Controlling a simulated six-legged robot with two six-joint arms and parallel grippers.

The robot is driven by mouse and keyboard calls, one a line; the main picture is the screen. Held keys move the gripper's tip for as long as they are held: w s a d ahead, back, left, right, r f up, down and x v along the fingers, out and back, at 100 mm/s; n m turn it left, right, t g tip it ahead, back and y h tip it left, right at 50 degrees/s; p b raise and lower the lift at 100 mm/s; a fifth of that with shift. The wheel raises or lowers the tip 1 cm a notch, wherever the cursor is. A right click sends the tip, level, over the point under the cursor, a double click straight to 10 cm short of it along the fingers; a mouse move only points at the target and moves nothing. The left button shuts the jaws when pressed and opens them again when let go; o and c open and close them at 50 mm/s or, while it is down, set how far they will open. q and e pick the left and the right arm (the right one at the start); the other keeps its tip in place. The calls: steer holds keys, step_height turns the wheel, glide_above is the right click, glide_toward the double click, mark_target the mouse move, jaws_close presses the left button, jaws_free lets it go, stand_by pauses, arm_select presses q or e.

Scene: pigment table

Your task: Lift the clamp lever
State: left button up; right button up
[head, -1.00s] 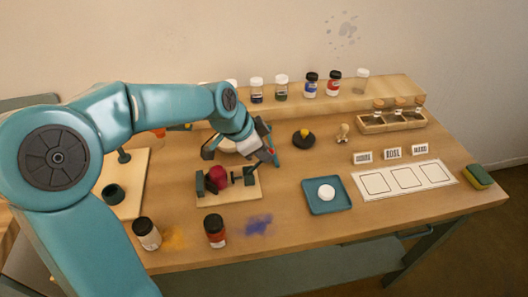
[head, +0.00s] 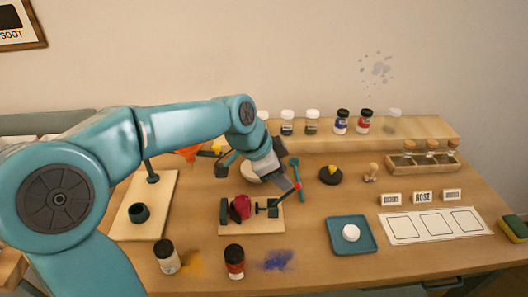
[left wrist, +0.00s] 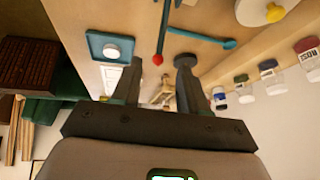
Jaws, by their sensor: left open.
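The clamp stands on a wooden board (head: 232,228) and has a dark red lump (head: 241,207) between its jaws. A thin teal lever with a red knob (head: 297,186) reaches up to the right beside it. My left gripper (head: 283,188) is close to the lever, above the board's right side. In the left wrist view my left gripper (left wrist: 159,64) is open, and the red knob (left wrist: 158,60) appears between its two fingertips. I cannot tell whether a finger touches it. My right gripper is not in view.
A teal tool (head: 296,172) lies behind the lever. A blue tray (head: 337,242) with a white puck is at right. Several jars line the back shelf (head: 370,139).

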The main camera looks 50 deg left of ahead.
arm_select(q)
steer(key=v, duration=1.1)
steer(key=shift+r+p, duration=0.1)
steer(key=shift+p, duration=0.2)
